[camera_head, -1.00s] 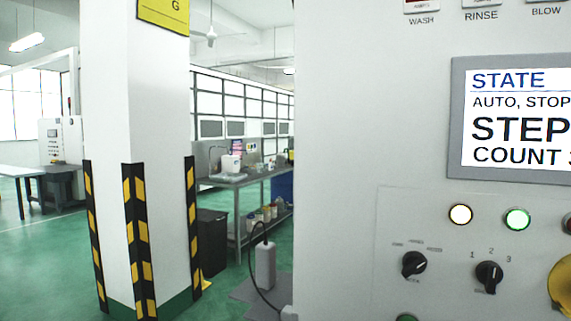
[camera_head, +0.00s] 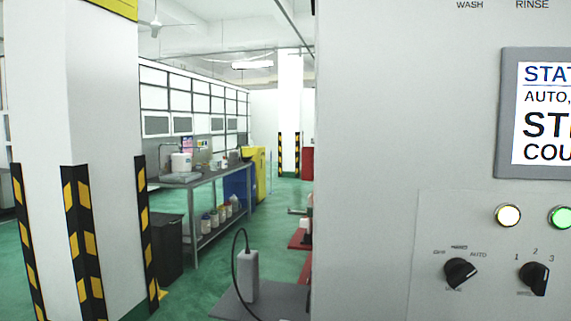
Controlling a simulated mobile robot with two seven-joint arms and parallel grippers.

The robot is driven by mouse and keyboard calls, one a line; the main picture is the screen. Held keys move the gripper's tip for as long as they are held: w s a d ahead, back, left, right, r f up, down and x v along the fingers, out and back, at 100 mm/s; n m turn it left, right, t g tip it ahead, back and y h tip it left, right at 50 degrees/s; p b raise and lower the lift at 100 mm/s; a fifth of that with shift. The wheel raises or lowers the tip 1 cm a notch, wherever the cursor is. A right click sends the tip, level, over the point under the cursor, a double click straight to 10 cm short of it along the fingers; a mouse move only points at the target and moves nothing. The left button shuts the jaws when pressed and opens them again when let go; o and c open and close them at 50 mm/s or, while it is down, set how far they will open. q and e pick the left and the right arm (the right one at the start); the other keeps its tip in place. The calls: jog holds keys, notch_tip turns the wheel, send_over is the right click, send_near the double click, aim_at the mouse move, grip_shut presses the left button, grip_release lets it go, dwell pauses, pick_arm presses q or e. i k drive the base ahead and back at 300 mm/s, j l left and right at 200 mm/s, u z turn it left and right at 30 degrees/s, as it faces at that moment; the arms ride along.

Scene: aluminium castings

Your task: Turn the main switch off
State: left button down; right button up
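A grey control cabinet (camera_head: 375,130) fills the right side of the head view. Its panel carries a black rotary knob (camera_head: 460,272) with small labels around it, one reading AUTO and one at the left that looks like OFF. A second black knob (camera_head: 534,278) marked 1, 2, 3 sits to its right. Above them are a lit pale yellow lamp (camera_head: 508,215) and a lit green lamp (camera_head: 560,217). I cannot tell which control, if any of these, is the main switch. Neither gripper is in view.
A display (camera_head: 540,115) on the panel is cut off at the right edge. A white pillar (camera_head: 95,90) with black and yellow guards stands at the left. Behind are a workbench (camera_head: 210,180) and a dark bin (camera_head: 167,247). A grey post-like box (camera_head: 248,276) with a cable stands beside the cabinet.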

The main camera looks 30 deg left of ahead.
aim_at(307, 152)
jog(key=j, duration=1.3)
